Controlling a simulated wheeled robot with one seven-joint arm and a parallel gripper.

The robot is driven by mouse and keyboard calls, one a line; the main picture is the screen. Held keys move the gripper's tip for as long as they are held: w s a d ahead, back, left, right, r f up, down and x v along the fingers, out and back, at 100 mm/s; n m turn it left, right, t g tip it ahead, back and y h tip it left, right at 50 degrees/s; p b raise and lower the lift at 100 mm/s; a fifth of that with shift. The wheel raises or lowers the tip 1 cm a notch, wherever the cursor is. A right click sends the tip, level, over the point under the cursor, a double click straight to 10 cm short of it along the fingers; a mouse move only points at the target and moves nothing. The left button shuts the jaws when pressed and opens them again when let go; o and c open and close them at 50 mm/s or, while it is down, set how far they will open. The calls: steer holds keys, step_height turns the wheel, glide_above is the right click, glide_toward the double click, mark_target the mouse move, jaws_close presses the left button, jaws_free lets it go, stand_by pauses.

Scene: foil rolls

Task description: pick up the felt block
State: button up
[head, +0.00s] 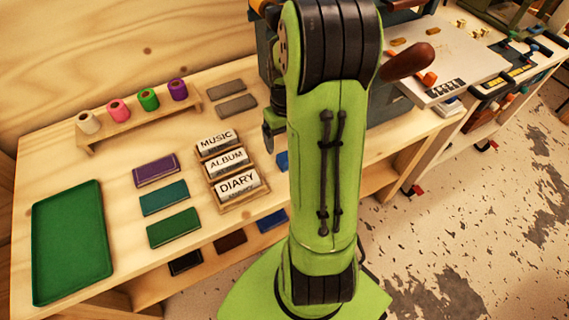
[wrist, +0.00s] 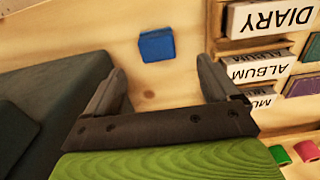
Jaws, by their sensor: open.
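A small blue block (wrist: 157,45), which looks like the felt block, lies on the pale wooden bench top in the wrist view. It lies beyond my fingertips, roughly between their lines, and nothing touches it. In the head view only a blue bit of it (head: 282,161) shows beside my green arm, which hides the rest. My gripper (wrist: 162,78) is open and empty, its two dark fingers spread wide. In the head view one dark finger of my gripper (head: 268,138) shows at the arm's left edge, and the rest is hidden.
A wooden rack (head: 240,196) with MUSIC, ALBUM and DIARY labels stands left of the block. Purple (head: 156,170), teal (head: 164,198) and green pads lie farther left, near a green tray (head: 70,240). Coloured foil rolls stand on a rack (head: 140,120) behind. A dark grey box (wrist: 60,110) flanks my gripper.

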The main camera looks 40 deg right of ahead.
steer(key=f+b, duration=0.1)
steer(key=f, duration=0.3)
steer(key=f+b, duration=0.2)
steer(key=f, duration=0.3)
steer(key=shift+d, duration=0.2)
steer(key=shift+r, duration=0.2)
steer(key=c, duration=1.1)
steer(key=shift+o, duration=0.2)
steer(key=shift+r, duration=0.1)
step_height(320, 180, up, 10)
steer(key=p, duration=0.4)
